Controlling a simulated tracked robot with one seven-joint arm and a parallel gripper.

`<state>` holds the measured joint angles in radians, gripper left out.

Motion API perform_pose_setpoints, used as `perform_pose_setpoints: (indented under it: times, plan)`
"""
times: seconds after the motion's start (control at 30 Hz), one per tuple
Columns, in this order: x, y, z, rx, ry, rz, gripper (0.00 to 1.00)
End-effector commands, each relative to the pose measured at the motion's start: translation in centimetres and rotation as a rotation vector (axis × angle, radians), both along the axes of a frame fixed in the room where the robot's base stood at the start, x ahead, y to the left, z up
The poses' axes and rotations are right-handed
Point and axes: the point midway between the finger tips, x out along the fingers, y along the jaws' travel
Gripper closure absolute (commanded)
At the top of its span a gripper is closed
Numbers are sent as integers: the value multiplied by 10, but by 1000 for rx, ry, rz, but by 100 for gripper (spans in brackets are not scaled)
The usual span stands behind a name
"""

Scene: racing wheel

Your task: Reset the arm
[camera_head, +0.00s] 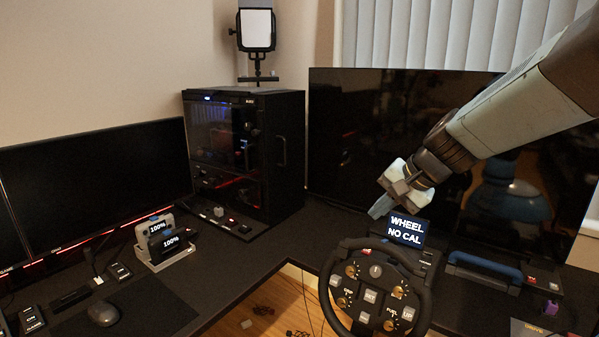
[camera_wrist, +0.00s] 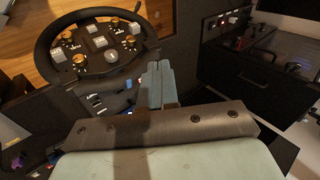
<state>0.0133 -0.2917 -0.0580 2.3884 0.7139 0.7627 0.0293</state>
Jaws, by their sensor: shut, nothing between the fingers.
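My arm reaches in from the upper right in the head view. My gripper (camera_head: 381,207) points down and left, just above and left of the small display (camera_head: 407,229), which reads "WHEEL NO CAL". In the wrist view my gripper (camera_wrist: 160,68) shows its two fingers pressed together with nothing between them. The racing wheel (camera_head: 377,290), black with several knobs and buttons, stands below the gripper in the head view. It also shows at the upper left of the wrist view (camera_wrist: 100,45). I cannot tell the exact gap between fingers and display.
A large dark monitor (camera_head: 365,140) stands behind my arm. A black PC case (camera_head: 290,150) is at centre left, and another monitor (camera_head: 100,180) at far left. Two small devices reading "100%" (camera_head: 165,243) sit on the desk. A blue handle (camera_head: 485,264) lies right of the wheel.

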Motion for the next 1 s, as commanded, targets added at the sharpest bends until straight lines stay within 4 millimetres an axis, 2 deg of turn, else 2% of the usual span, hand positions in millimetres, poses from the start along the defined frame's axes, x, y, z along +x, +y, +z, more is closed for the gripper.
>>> perform_pose_setpoints:
  times: [0.03, 0.2, 0.5, 0.7, 1.0]
  plan:
    - [-14, -2, 6, -43, -23, 39, 100]
    - [-56, -13, 18, -209, -79, 162, 100]
    - [-121, -44, 32, -517, -159, 324, 100]
    - [-145, -60, 37, -654, -183, 373, 100]
    - [-151, -65, 38, -691, -187, 385, 100]
